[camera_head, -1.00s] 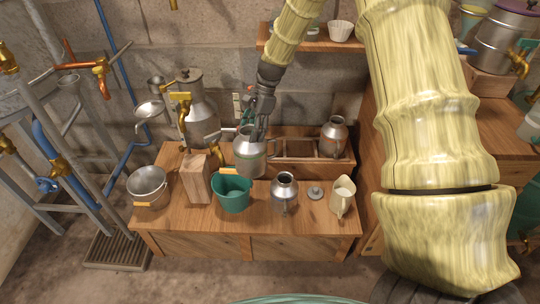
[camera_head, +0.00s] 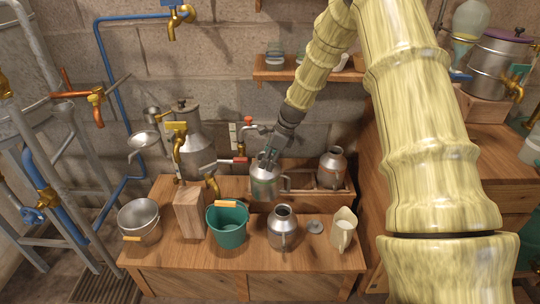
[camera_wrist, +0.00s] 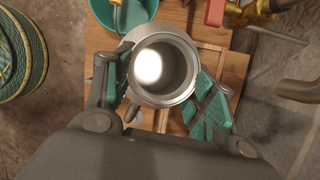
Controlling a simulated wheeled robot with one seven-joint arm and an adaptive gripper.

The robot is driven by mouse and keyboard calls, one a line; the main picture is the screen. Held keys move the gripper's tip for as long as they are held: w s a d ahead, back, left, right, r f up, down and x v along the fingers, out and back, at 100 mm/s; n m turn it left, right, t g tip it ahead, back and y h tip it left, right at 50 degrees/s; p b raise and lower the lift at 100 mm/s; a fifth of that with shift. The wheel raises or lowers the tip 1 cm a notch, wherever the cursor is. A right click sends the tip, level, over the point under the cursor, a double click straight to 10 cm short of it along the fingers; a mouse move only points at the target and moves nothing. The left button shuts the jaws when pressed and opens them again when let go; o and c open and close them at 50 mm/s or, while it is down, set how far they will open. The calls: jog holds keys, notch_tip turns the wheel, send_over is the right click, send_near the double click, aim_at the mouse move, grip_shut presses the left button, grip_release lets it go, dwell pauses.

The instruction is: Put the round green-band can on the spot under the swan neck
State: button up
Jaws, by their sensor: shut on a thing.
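The round can (camera_head: 264,186) is grey metal with an open top and a side handle; a green band is hard to make out now. My gripper (camera_head: 268,160) is shut on it near its rim, upright, in front of the left part of the wooden tray. In the wrist view my gripper (camera_wrist: 163,88) has green pads on either side of the can's open mouth (camera_wrist: 166,66). The spot is not clearly visible.
A metal jug (camera_head: 282,230), a small lid (camera_head: 315,227) and a cream pitcher (camera_head: 343,232) stand at the bench front. A wooden block (camera_head: 189,212) and a steel pail (camera_head: 139,218) are left. Another can (camera_head: 332,170) sits in the tray's right end (camera_head: 345,194).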

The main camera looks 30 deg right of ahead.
jog(key=f, duration=0.5)
jog(key=shift+w+d+f, duration=0.1)
jog(key=shift+w+f, duration=0.15)
jog(key=shift+f, duration=0.1)
jog(key=w+d, duration=0.1)
jog(key=w, duration=0.1)
jog(key=w+d, duration=0.1)
jog(key=w, duration=0.1)
jog(key=w+d+b, duration=0.1)
jog(key=w+d, duration=0.1)
jog(key=shift+w+d+r, duration=0.1)
jog(key=shift+w, duration=0.3)
grip_shut()
jog(key=shift+w+d+f, duration=0.2)
jog(key=shift+w+d, duration=0.2)
jog(key=shift+w, duration=0.25)
jog(key=shift+w+d+f, duration=0.15)
jog(key=shift+w+d, duration=0.2)
jog(key=shift+w, duration=0.3)
jog(key=shift+w+d+f, duration=0.2)
jog(key=shift+w+d, duration=0.2)
jog(key=shift+w, duration=0.25)
jog(key=shift+f, duration=0.15)
jog(key=o, duration=1.7)
grip_release()
